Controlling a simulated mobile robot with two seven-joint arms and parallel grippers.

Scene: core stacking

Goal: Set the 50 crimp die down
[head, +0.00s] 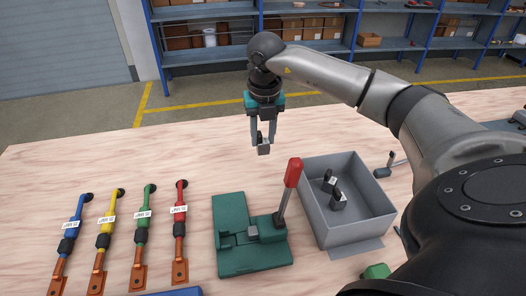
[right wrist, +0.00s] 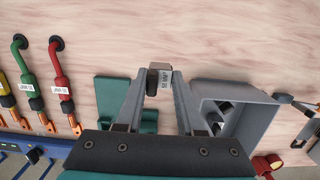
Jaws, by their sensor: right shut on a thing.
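My right gripper (head: 263,143) is shut on a small dark grey crimp die (head: 264,149), held in the air above the table behind the green crimping press. In the right wrist view the die (right wrist: 153,78) sits between the fingertips, and a white label on it faces the camera; it seems to read 50. The green press (head: 233,262) with its red-handled lever (head: 293,172) stands in front of and below the gripper. A grey open bin (head: 318,226) to its right holds a few dark dies (head: 337,198) with pale labels. My left gripper is not in view.
Blue (head: 72,231), yellow (head: 105,228), green (head: 141,227) and red (head: 180,221) cables with copper lugs lie on the left of the wooden table. The table behind the press is clear. Blue shelving (head: 300,48) stands beyond it.

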